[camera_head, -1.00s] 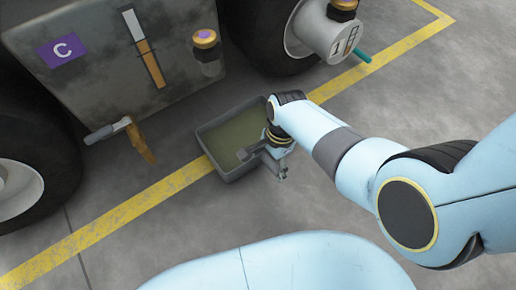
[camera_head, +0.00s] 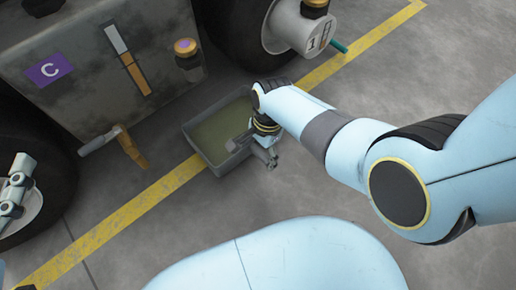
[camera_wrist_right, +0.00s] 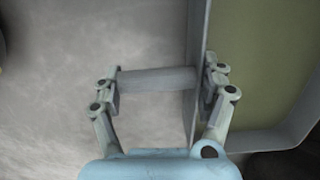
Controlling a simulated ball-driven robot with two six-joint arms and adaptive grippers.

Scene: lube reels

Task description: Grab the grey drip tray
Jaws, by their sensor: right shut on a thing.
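The grey drip tray (camera_head: 215,165) is a shallow rectangular pan with an olive-green inside, on the floor across the yellow line, below the machine's tank. My right gripper (camera_head: 262,152) is at its near right side. In the right wrist view, the gripper's (camera_wrist_right: 160,82) two fingers stand at either end of a short grey bar at the tray wall (camera_wrist_right: 197,70); the right finger overlaps the wall. The gripper is shut on the tray. My left gripper (camera_head: 16,188) shows at the left edge, in front of a wheel and away from the tray; its jaw state is unclear.
The dirty grey tank (camera_head: 95,85) with a purple C label stands behind, between black wheels. An orange-handled valve (camera_head: 128,148) sticks out left of the tray. A reel marked 1 (camera_head: 300,28) is at the upper right. The floor right of the tray is clear.

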